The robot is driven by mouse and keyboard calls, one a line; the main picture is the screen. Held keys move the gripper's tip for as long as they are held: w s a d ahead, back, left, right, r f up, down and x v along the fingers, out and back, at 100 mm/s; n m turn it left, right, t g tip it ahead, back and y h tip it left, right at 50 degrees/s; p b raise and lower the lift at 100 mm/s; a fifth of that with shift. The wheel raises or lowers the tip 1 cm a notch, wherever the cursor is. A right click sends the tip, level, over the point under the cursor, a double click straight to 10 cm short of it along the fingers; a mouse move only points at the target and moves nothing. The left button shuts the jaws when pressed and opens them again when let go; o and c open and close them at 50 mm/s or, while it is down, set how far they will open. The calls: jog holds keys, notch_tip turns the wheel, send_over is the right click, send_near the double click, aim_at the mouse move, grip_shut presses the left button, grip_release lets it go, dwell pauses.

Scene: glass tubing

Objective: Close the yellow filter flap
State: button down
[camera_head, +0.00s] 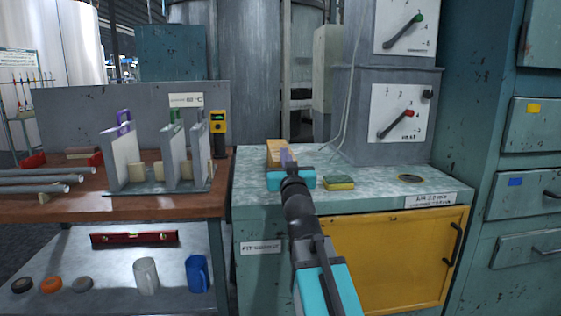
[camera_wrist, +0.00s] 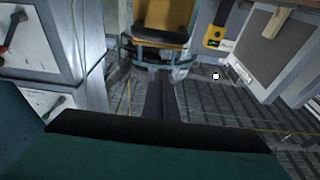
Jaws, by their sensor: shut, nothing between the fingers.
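The yellow filter flap (camera_head: 385,262) is the large yellow panel in the front of the green cabinet, at lower right in the head view. Its black handle (camera_head: 452,246) is near its right edge. The flap looks nearly flush with the cabinet front, but I cannot tell if it is fully shut. My arm hides its left part. My gripper (camera_head: 287,154) is above the countertop, well up and left of the handle, pointing away from the flap. In the wrist view its dark fingers (camera_wrist: 163,78) are together and empty. The flap is not recognisable there.
A yellow and green sponge (camera_head: 339,182) lies on the countertop (camera_head: 385,187), right of my gripper. Grey control boxes with red (camera_head: 396,125) and green levers stand behind. A wooden bench with a panel rack (camera_head: 155,188) is at left. Drawers line the right side.

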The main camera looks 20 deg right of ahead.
jog(key=shift+s+f+t+b, duration=0.15)
jog(key=shift+f+b, duration=0.35)
jog(key=shift+b, duration=0.2)
jog(key=shift+s+f+t+b, duration=0.15)
jog(key=shift+f+b, duration=0.3)
jog(key=shift+b, duration=0.25)
jog(key=shift+f+b, duration=0.2)
jog(key=shift+b, duration=0.1)
jog(key=shift+s+f+b, duration=0.1)
jog(key=shift+f+b, duration=0.15)
jog(key=shift+b, duration=0.3)
